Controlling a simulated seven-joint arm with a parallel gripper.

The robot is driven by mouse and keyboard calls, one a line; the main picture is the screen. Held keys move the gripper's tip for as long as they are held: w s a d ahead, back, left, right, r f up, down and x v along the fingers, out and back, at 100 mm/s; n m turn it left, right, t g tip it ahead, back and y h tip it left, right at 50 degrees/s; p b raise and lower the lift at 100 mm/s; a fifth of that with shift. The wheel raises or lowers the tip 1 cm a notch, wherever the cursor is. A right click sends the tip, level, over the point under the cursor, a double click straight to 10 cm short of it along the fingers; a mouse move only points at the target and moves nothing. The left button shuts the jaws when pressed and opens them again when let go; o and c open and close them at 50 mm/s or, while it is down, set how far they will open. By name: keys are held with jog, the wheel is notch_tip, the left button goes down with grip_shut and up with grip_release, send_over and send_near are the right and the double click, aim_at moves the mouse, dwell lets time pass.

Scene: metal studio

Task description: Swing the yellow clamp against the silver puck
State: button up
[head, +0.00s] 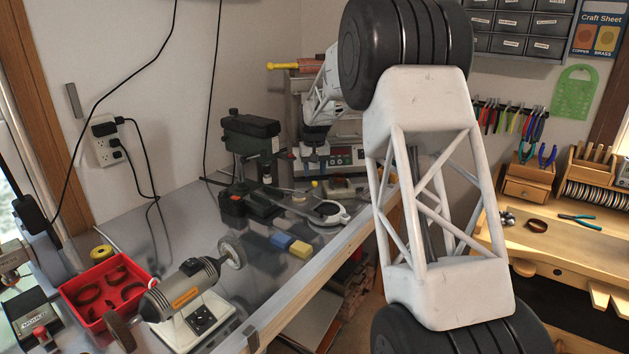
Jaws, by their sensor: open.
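My gripper (312,166) is small in the head view, at the end of my arm over the far part of the grey bench. It points down and is open, with nothing seen between its fingers. Just below it a small yellow tip (314,183) shows, which looks like part of the yellow clamp; the rest is too small to make out. A small pale round piece (300,197), possibly the silver puck, lies left of and below that tip. I cannot tell whether they touch. A round white-rimmed fixture (327,213) with a dark centre sits close by in front.
A dark green drill press (250,140) stands close left of my gripper. A device with a red display (341,155) is behind. Bare bench lies around the blocks.

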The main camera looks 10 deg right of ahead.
aim_at(315, 182)
jog(key=shift+f, duration=1.9)
jog(key=shift+c, duration=0.4)
grip_shut()
